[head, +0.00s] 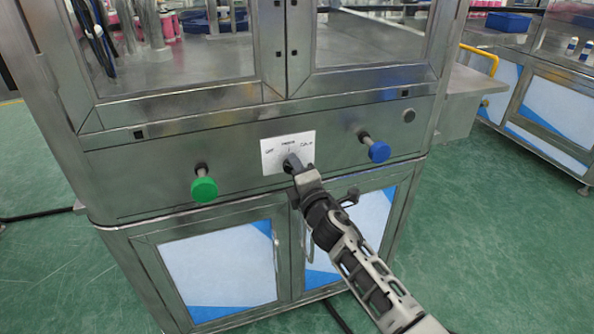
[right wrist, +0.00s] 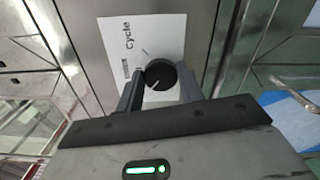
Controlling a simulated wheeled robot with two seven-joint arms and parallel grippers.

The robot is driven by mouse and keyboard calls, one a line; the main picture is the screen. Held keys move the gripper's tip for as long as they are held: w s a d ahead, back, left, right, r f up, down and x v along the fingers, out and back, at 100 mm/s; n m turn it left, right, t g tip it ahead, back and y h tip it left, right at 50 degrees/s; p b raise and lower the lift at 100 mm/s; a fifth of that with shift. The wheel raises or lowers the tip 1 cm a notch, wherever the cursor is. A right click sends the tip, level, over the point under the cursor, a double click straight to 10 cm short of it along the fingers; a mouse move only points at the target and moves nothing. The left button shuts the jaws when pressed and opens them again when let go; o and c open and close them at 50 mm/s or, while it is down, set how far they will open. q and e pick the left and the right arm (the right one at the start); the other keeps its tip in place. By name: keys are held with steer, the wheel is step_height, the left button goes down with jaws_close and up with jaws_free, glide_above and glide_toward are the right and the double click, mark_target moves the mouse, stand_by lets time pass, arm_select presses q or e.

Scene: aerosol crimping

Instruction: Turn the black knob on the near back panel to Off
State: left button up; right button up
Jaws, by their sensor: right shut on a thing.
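The black knob (right wrist: 161,74) sits on a white label plate (head: 302,147) in the middle of the machine's steel panel. The label has a word at the left, one at the middle top and one at the right; in the right wrist view "Cycle" can be read. My right gripper (head: 292,167) reaches the knob from below, and in the right wrist view its two fingers (right wrist: 160,92) stand on either side of the knob, shut on it. A pale line shows on the knob's face. The knob is mostly hidden in the head view. My left gripper is not in view.
A green push button (head: 204,189) sticks out left of the label, and a blue one (head: 379,151) sticks out to the right. Cabinet doors with blue and white panels (head: 218,268) are below. Green floor (head: 480,240) is clear at the right.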

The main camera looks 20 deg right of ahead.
stand_by(0.4)
steer(key=o, duration=1)
steer(key=shift+s, duration=0.1)
steer(key=s, duration=1.5)
steer(key=shift+s+d, duration=0.3)
steer(key=shift+s, duration=0.05)
arm_select(q)
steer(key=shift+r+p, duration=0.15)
steer(key=shift+p, duration=0.15)
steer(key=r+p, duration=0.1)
steer(key=p, duration=0.1)
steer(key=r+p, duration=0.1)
steer(key=p, duration=0.2)
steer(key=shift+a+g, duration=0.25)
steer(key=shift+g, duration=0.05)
arm_select(e)
steer(key=s+a+f+m+g+y, duration=0.1)
steer(key=s+a+f+m+g, duration=0.1)
steer(key=s+m, duration=0.6)
steer(key=s+a+f+m+g+y, duration=0.2)
steer(key=s+f+m+g, duration=0.3)
steer(key=s+m, duration=0.3)
steer(key=shift+s+a+f+m, duration=0.2)
steer(key=shift+a+f+m, duration=0.4)
steer(key=shift+m, duration=0.6)
